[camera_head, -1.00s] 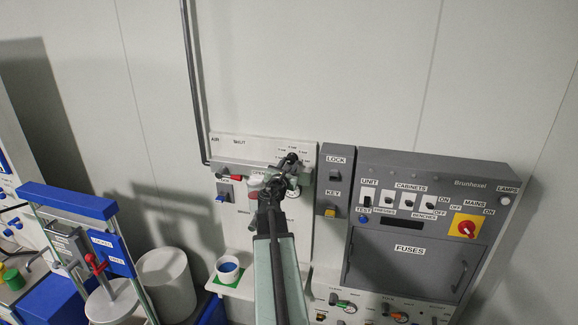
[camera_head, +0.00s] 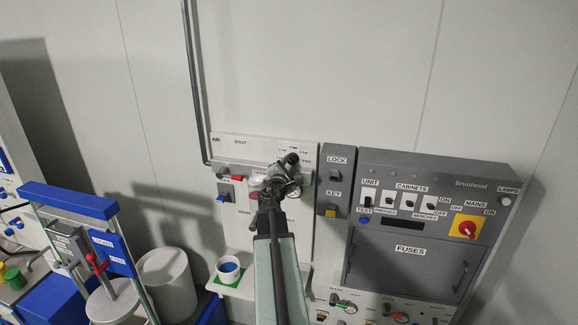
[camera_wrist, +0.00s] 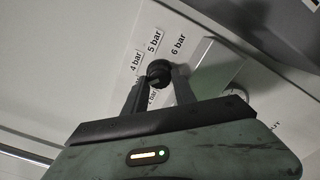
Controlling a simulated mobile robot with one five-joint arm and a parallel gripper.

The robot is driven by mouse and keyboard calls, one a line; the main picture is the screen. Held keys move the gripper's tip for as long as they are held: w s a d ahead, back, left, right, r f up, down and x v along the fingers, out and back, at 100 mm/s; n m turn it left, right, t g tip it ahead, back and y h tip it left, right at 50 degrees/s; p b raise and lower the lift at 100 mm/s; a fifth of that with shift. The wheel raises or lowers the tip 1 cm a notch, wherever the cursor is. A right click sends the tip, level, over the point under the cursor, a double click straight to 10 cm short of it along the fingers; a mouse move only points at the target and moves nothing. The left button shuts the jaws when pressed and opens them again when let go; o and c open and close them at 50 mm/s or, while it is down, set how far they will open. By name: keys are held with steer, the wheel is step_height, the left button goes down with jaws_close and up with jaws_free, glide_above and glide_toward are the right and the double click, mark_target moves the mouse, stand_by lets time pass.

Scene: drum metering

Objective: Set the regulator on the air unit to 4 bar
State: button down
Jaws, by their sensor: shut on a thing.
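The air unit (camera_head: 225,146) is a pale wall panel left of the grey fuse cabinet in the head view. Its regulator knob (camera_wrist: 158,69) is small, round and black in the wrist view. My gripper (camera_wrist: 158,86) is shut on the knob, one finger on each side. In the head view my gripper (camera_head: 284,177) covers the knob. Printed labels reading 4 bar (camera_wrist: 136,62), 5 bar (camera_wrist: 154,42) and 6 bar (camera_wrist: 178,45) fan around the knob. Another bar label is partly hidden behind the fingers. I cannot tell which mark the knob points at.
A red-tipped handle (camera_head: 237,177) and a blue switch (camera_head: 221,198) sit left of my gripper. The lock and key panel (camera_head: 336,182) stands close on the right.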

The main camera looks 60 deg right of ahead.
steer(key=shift+r, duration=0.1)
stand_by(0.4)
steer(key=c, duration=1)
jaws_free()
steer(key=shift+c, duration=0.2)
steer(key=shift+s+a, duration=0.1)
steer(key=shift+a, duration=0.15)
steer(key=v, duration=0.7)
steer(key=shift+a, duration=0.2)
